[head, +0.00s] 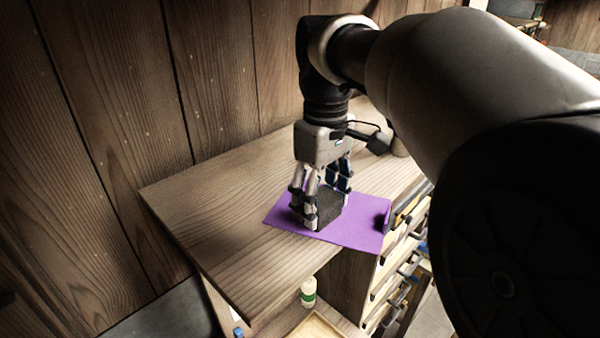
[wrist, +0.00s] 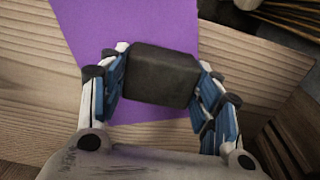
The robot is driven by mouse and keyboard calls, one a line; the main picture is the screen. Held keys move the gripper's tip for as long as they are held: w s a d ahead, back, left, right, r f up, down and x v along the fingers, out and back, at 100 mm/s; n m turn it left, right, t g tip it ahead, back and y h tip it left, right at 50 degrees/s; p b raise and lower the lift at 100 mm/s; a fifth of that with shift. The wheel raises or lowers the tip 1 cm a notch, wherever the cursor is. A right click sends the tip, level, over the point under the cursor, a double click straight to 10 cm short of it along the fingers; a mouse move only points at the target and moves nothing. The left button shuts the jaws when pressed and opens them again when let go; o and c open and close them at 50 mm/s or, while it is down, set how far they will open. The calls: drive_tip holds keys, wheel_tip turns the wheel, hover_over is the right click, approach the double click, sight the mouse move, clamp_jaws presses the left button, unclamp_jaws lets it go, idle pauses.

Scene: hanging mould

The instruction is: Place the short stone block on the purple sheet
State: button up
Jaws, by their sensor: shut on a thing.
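The short stone block (head: 329,203) is dark grey and sits between the fingers of my gripper (head: 324,205). It also shows in the wrist view (wrist: 160,76), with a finger pressed to each side. My gripper (wrist: 160,88) is shut on it. The purple sheet (head: 350,232) lies flat on the wooden top, and the block is over it, at or very near its surface. In the wrist view the sheet (wrist: 85,22) extends beyond the block. The block's underside is hidden.
The wooden cabinet top (head: 215,215) is clear left of the sheet. A small dark object (head: 383,220) stands at the sheet's right edge. Drawers (head: 395,270) are below on the right. A bottle with a green label (head: 308,291) stands lower, in front. A plank wall (head: 210,80) rises behind.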

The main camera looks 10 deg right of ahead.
sight(321, 198)
drive_tip(key=shift+f, duration=0.15)
drive_tip(key=o, duration=1.4)
drive_tip(key=shift+c, duration=0.2)
wheel_tip(321, 198, up, 12)
drive_tip(key=p, duration=0.2)
drive_tip(key=s+d+f+m+t, duration=0.2)
drive_tip(key=s+f+m+t, duration=0.2)
drive_tip(key=s+f, duration=1.5)
drive_tip(key=m, duration=0.3)
drive_tip(key=shift+s+d+t, duration=0.25)
drive_tip(key=shift+t, duration=0.05)
